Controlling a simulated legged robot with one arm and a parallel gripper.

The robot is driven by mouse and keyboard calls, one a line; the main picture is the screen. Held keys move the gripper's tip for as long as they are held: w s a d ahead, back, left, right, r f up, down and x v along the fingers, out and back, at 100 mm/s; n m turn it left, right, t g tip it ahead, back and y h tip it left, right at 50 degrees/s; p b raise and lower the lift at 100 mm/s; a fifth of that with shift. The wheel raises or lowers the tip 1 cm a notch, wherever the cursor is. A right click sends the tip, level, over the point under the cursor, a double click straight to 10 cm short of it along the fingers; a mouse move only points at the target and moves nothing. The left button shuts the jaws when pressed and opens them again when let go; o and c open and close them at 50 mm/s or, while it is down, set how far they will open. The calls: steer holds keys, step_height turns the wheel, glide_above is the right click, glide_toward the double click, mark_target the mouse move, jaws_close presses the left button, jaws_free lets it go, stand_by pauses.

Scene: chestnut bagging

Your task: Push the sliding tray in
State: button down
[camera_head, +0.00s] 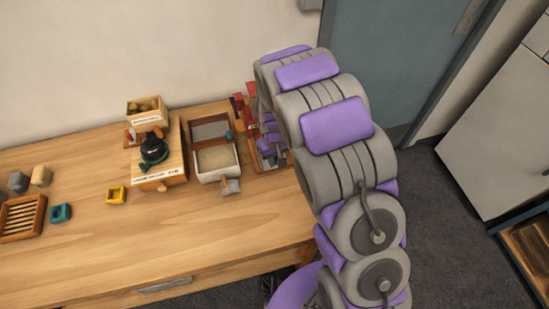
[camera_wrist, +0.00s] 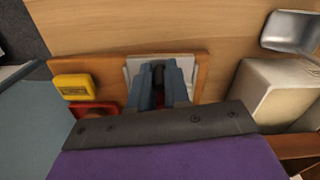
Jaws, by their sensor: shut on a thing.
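My gripper (camera_wrist: 160,78) is closed around a small dark knob (camera_wrist: 158,70) in the wrist view. A pale grey plate, apparently the sliding tray (camera_wrist: 134,68), shows around the fingers, within a brown wooden base (camera_wrist: 113,68). Whether the knob belongs to this plate, and how far in it sits, I cannot tell. In the head view, the wooden base (camera_head: 262,167) with red parts stands at the right end of the table. My arm hides much of it and the fingertips.
A white box (camera_head: 203,177) with grainy filling and a grey scoop (camera_head: 231,187) stand just left of the base. A yellow block (camera_wrist: 72,86) lies left of my fingers in the wrist view. A wooden device (camera_head: 172,165) stands farther left. The front table strip is clear.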

steer(key=shift+s, duration=0.1)
stand_by(0.3)
steer(key=w, duration=0.2)
steer(key=w+a+p, duration=0.1)
steer(key=w, duration=0.1)
steer(key=w+a+p, duration=0.1)
steer(key=w, duration=0.1)
steer(key=shift+w, duration=0.35)
steer(key=c, duration=1.1)
jaws_free()
step_height(320, 180, up, 17)
steer(key=p, duration=0.1)
steer(key=shift+a+p, duration=0.15)
steer(key=shift+p, duration=0.25)
